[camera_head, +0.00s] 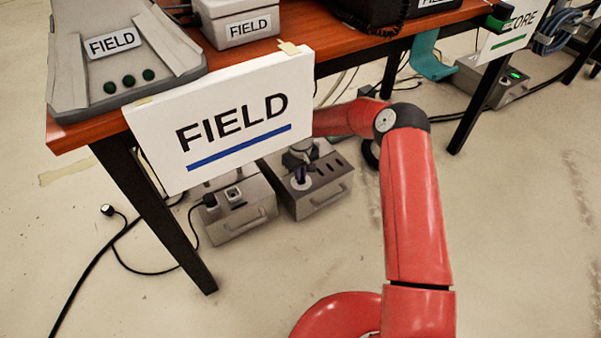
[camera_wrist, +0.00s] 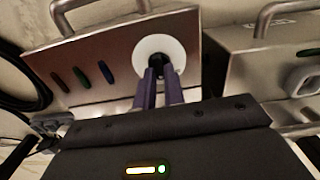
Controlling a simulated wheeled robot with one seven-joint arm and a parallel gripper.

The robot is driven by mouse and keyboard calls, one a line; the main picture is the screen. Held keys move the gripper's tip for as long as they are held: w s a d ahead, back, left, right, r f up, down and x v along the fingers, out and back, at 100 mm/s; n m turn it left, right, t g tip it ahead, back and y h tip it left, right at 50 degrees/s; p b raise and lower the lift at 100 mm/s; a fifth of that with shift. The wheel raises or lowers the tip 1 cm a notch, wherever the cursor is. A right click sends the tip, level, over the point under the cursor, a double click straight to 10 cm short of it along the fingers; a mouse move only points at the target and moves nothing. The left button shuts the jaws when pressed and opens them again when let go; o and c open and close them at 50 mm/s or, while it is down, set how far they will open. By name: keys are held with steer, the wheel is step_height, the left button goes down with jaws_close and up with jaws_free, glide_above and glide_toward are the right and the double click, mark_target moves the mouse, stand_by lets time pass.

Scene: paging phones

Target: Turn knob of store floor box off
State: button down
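The store floor box (camera_head: 487,84), grey with a lit green indicator, stands on the floor at the upper right, near a sign ending in "ORE" (camera_head: 515,40). I cannot make out its knob. My gripper (camera_head: 299,173) is away from it, at a different grey floor box (camera_head: 330,192) below the FIELD sign. In the wrist view this box (camera_wrist: 110,62) has a dark knob (camera_wrist: 155,60) on a white disc. My gripper's purple fingers (camera_wrist: 159,82) are slightly apart, tips at the knob. I cannot tell whether they grip it.
A second grey box (camera_head: 240,212) with a socket stands beside the knobbed one. Table legs (camera_head: 150,205) and black cables (camera_head: 90,265) are nearby. Floor at the right is clear.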

stand_by(0.4)
steer(key=n, duration=0.4)
steer(key=shift+a+n, duration=0.1)
steer(key=shift+n, duration=0.2)
steer(key=shift+s+n, duration=0.1)
steer(key=shift+n, duration=1.9)
steer(key=c, duration=1.5)
jaws_free()
step_height(320, 180, up, 8)
steer(key=shift+f+p, duration=0.1)
steer(key=shift+p, duration=0.6)
